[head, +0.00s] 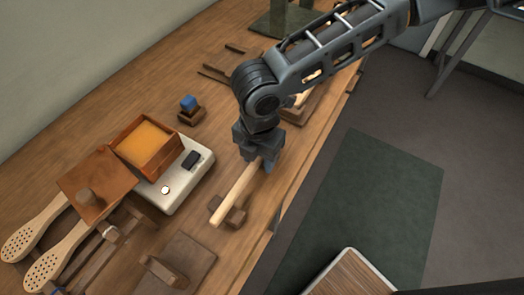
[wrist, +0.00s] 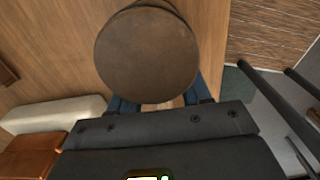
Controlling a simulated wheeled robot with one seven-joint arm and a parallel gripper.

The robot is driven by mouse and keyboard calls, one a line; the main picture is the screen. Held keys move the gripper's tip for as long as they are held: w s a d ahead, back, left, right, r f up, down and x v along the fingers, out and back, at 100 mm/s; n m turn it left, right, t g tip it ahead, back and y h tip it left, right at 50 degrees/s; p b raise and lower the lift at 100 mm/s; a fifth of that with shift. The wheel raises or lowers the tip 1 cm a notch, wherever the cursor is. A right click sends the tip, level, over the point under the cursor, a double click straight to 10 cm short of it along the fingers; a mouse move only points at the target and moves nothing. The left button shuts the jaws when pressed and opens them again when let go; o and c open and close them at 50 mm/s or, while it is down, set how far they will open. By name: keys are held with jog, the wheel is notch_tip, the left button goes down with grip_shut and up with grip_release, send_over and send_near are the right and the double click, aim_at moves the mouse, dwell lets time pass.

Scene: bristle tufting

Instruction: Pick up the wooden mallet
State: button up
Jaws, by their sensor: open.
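The wooden mallet's pale handle (head: 235,196) slants down and left from my gripper (head: 259,162) in the head view. Its lower end lies over a small dark brown block (head: 236,215). My gripper is open, with its fingers at the handle's upper part. The wrist view shows a large round brown face (wrist: 147,55), which looks like the mallet's head. It covers parts of the blue fingers of my gripper (wrist: 163,104). A sliver of pale wood shows between them. The mallet's head is hidden behind my wrist in the head view. I cannot tell whether the fingers touch the handle.
A white device (head: 175,187) and an open box with orange contents (head: 147,143) stand left of the mallet. Brushes with perforated pale heads (head: 42,268) lie at lower left. A small blue-topped block (head: 189,106) stands farther back. The bench edge (head: 275,215) runs just right of the mallet.

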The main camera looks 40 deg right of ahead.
jog(key=shift+f, duration=0.3)
jog(key=shift+c, duration=0.3)
grip_shut()
